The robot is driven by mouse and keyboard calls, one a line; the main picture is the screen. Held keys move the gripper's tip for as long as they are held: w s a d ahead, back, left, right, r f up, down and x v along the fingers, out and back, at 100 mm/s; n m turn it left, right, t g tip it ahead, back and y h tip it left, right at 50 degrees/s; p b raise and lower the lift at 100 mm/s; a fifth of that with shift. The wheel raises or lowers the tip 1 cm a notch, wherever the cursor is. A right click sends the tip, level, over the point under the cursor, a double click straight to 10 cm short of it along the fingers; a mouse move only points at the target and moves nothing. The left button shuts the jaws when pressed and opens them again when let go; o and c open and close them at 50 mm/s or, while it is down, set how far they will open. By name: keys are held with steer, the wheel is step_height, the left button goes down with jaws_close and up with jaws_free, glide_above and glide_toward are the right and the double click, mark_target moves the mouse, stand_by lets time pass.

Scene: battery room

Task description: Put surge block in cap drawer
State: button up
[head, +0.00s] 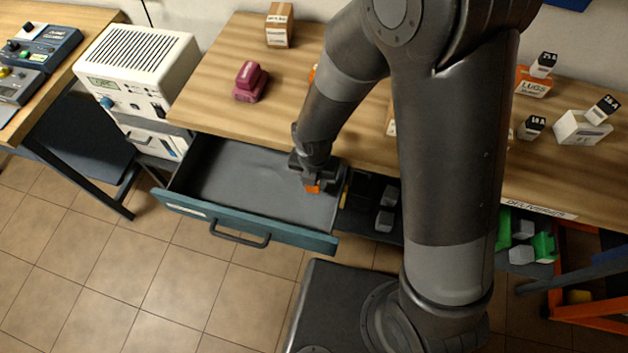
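The open drawer (253,236) has a blue-green front with a dark handle and a grey inside that looks mostly empty. I cannot read its label, so I cannot confirm it is the cap drawer. My gripper (314,181) points down at the drawer's right end. A small orange block (313,188) shows right at its fingertips, partly hidden by them. I cannot tell whether the fingers grip it, whether it touches the drawer floor, or whether it is the surge block.
A maroon block (250,82) and a small labelled box (279,25) stand on the wooden bench (215,95). To the drawer's right, an open dark compartment (362,215) holds grey blocks. Several labelled blocks and a "LUGS" box (533,82) are at the right. My arm hides the bench's middle.

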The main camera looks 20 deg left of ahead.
steer(key=shift+f, duration=0.55)
steer(key=shift+f, duration=0.6)
steer(key=o, duration=1)
step_height(320, 180, up, 13)
steer(key=shift+r, duration=0.15)
